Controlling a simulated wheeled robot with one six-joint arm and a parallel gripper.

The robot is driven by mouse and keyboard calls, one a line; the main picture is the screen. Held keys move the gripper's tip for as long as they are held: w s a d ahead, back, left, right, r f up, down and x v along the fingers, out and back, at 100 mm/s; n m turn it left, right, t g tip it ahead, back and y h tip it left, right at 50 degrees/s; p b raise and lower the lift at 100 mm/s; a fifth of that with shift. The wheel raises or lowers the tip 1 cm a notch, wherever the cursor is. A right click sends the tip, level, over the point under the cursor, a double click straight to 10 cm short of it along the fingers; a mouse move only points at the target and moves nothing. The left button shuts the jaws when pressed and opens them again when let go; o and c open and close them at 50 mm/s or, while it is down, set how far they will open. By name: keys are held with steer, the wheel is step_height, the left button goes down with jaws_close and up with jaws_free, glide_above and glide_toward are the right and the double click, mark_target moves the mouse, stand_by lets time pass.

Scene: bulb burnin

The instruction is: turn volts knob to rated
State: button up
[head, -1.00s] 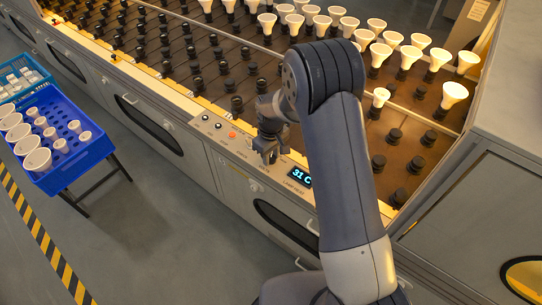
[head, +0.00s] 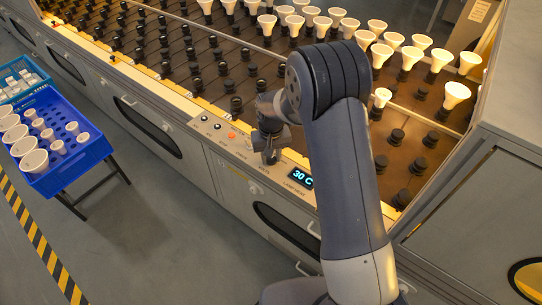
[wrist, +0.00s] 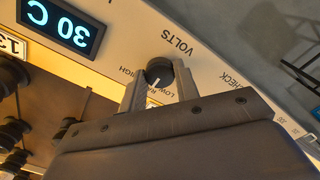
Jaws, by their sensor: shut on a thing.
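The black round VOLTS knob (wrist: 159,71) sits on the light control panel in the wrist view. Its white pointer line is turned toward the gripper, at a partly hidden label between HIGH and LOW. My gripper (wrist: 159,80) is shut on the knob, one finger on each side. In the head view my gripper (head: 271,156) is at the panel, left of the display, and hides the knob there.
A lit display (head: 299,178) reads 30 C beside the knob. An orange button (head: 232,136) is further left on the panel. Behind are racks of sockets and lit bulbs (head: 455,94). A blue crate (head: 92,156) with bulbs stands at left over open floor.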

stand_by(0.3)
steer(key=o, duration=1)
steer(key=shift+r, duration=0.15)
step_height(320, 180, up, 11)
steer(key=shift+f, duration=0.2)
steer(key=shift+f, duration=0.1)
step_height(320, 180, down, 11)
steer(key=shift+r, duration=0.1)
